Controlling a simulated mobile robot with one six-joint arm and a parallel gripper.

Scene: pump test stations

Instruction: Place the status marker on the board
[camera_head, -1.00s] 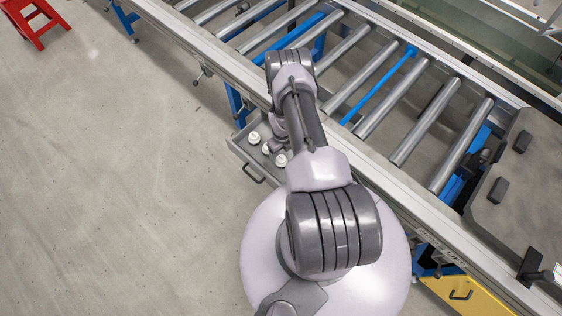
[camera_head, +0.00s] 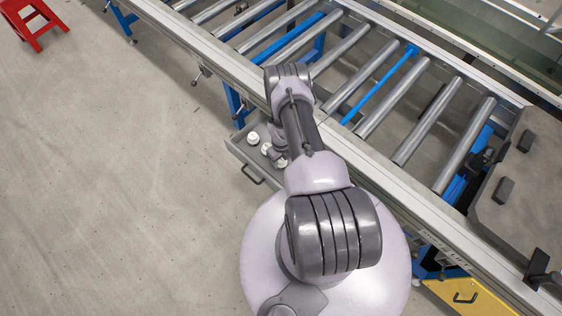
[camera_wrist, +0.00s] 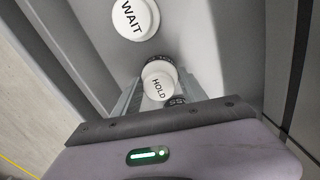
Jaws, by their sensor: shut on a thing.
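My gripper (camera_wrist: 160,92) is low in the open grey drawer (camera_head: 236,149), its two fingers on either side of a white round marker lettered HOLD (camera_wrist: 157,82). It is shut on this marker. A white marker lettered WAIT (camera_wrist: 133,17) stands apart, farther up in the wrist view. A dark edge with the letters SS (camera_wrist: 177,101) shows partly behind the fingers; the rest of that piece is hidden. In the head view a white marker (camera_head: 253,138) is in the drawer, with others close to my arm. I see no board in either view.
A roller conveyor (camera_head: 350,110) with a metal side rail runs above and beside the drawer. A dark grey plate (camera_head: 520,205) lies at the right. A yellow drawer (camera_head: 462,297) is at the lower right. A red stool (camera_head: 32,20) stands far left; the floor between is clear.

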